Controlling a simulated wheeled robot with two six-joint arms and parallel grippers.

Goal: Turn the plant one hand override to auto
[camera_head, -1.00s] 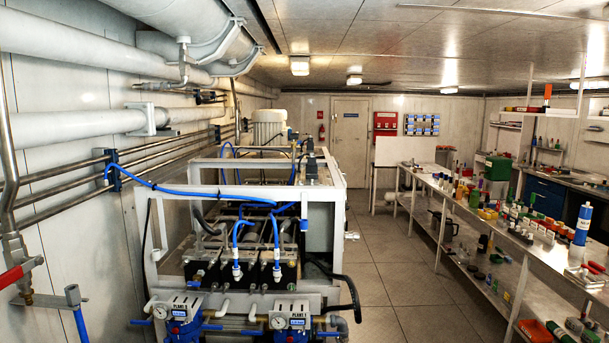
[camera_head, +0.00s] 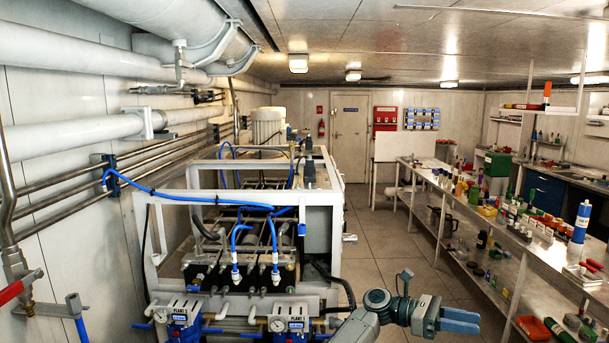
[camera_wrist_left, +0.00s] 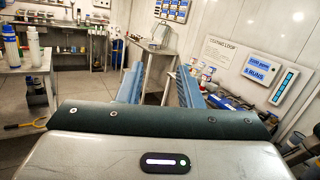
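The PLANT 1 unit (camera_head: 290,322) sits at the bottom of the head view, at the front of the white-framed machine. It has a round gauge and a blue part with a small display. I cannot make out a hand override switch or its position. My left gripper (camera_head: 478,320) is at the bottom right of the head view, right of the PLANT 1 unit and apart from it, with its fingers pointing right. In the left wrist view its two blue fingers (camera_wrist_left: 160,88) stand apart with nothing between them. My right gripper is not in view.
A second plant unit (camera_head: 178,315) stands left of PLANT 1. A shelf bench (camera_head: 470,215) with many small items runs along the right. Floor (camera_head: 385,265) between machine and bench is clear. The left wrist view shows a wall panel with a screen (camera_wrist_left: 262,68).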

